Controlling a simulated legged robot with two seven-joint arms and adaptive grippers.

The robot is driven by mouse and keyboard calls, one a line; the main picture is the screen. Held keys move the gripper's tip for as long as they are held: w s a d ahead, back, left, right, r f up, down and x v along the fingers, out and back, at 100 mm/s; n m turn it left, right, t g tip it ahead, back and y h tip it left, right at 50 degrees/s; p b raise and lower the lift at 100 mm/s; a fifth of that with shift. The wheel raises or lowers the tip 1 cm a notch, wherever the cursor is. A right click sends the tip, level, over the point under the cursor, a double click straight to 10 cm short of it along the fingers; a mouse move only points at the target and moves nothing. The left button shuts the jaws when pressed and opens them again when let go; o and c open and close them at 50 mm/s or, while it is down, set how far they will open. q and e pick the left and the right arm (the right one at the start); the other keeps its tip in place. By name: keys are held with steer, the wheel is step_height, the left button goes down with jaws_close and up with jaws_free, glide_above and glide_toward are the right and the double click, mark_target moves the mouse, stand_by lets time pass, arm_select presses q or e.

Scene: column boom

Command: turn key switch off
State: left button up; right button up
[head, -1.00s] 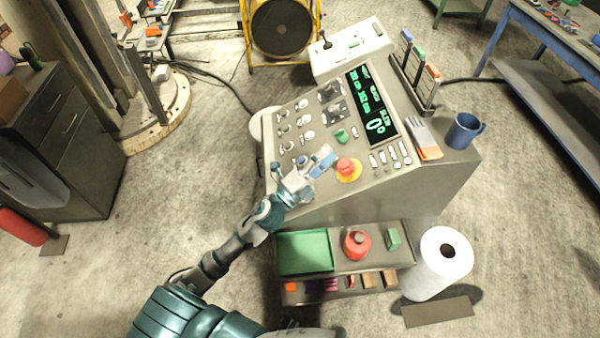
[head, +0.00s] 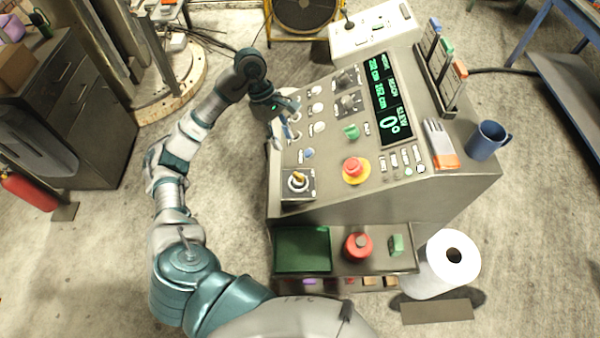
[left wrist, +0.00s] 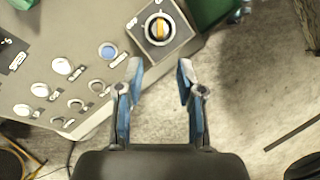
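The key switch (head: 298,181) is a yellow-orange key in a round silver bezel on a square plate, at the near left corner of the sloped control console (head: 350,205). In the left wrist view the key switch (left wrist: 159,27) is at the top, beyond the fingertips, its yellow key pointing roughly up and down the picture. My left gripper (head: 288,118) is over the console's left edge, apart from the key switch. In the left wrist view my left gripper (left wrist: 158,72) is open with nothing between its blue fingers. My right gripper is not in view.
A red mushroom button (head: 355,168) on a yellow ring, a green knob (head: 351,131) and several white buttons are near the key switch. A blue mug (head: 487,140) stands at the console's right. A green tray (head: 303,249) lies below. Open floor is at the left.

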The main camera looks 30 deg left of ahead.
mark_target(297, 174)
arm_select(q)
steer(key=p+x, duration=0.1)
steer(key=x, duration=1.4)
steer(key=shift+f, duration=0.2)
jaws_close()
